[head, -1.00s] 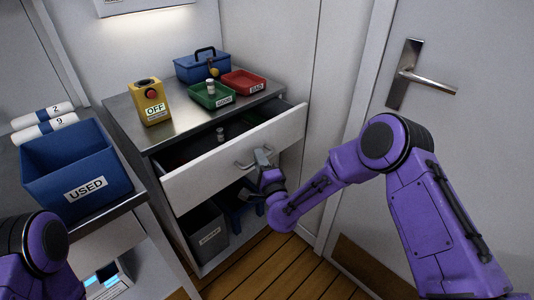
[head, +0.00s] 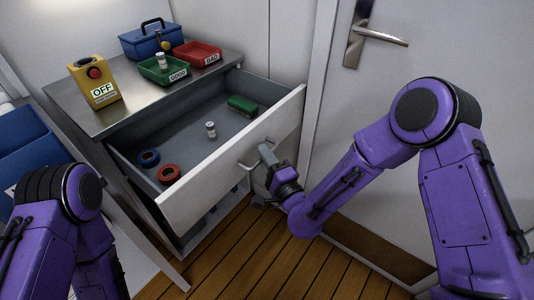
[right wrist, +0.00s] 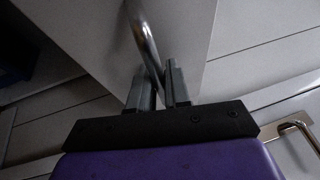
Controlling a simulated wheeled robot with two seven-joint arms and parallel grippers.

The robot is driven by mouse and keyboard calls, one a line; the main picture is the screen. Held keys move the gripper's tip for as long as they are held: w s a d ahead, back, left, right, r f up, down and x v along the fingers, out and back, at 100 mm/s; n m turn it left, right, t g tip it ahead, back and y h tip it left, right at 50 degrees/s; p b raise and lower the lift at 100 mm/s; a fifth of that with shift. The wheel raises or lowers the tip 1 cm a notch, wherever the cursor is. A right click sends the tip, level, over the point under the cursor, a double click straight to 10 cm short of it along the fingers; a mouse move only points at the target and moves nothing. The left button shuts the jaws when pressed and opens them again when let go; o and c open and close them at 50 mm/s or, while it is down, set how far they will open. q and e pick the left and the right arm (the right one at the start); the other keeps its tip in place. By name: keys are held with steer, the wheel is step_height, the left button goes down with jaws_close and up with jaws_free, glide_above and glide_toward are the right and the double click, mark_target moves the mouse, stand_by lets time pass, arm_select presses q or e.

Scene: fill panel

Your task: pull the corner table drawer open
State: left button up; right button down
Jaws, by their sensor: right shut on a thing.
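The corner table (head: 120,111) has a steel top and a wide drawer with a white front (head: 235,165), which stands well open. My right gripper (head: 268,156) is shut on the drawer's metal bar handle (head: 248,167). In the right wrist view the handle (right wrist: 146,40) runs between the two fingers (right wrist: 164,88). Inside the drawer are a white bottle (head: 211,129), a green block-like thing (head: 242,105), a blue ring (head: 149,158) and a red ring (head: 168,173). My left arm shows at the lower left, but its gripper is out of view.
On the table top stand a yellow OFF button box (head: 95,82), a green tray (head: 163,69) with a small bottle, a red tray (head: 198,54) and a blue toolbox (head: 150,40). A blue bin (head: 30,150) is at the left. A door with a lever handle (head: 380,36) is at the right.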

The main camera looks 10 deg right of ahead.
steer(key=c, duration=1.4)
jaws_free()
steer(key=shift+c, duration=0.2)
steer(key=b+v, duration=0.3)
steer(key=v, duration=0.7)
steer(key=shift+s, duration=0.2)
steer(key=shift+d+f, duration=0.1)
steer(key=shift+f, duration=0.05)
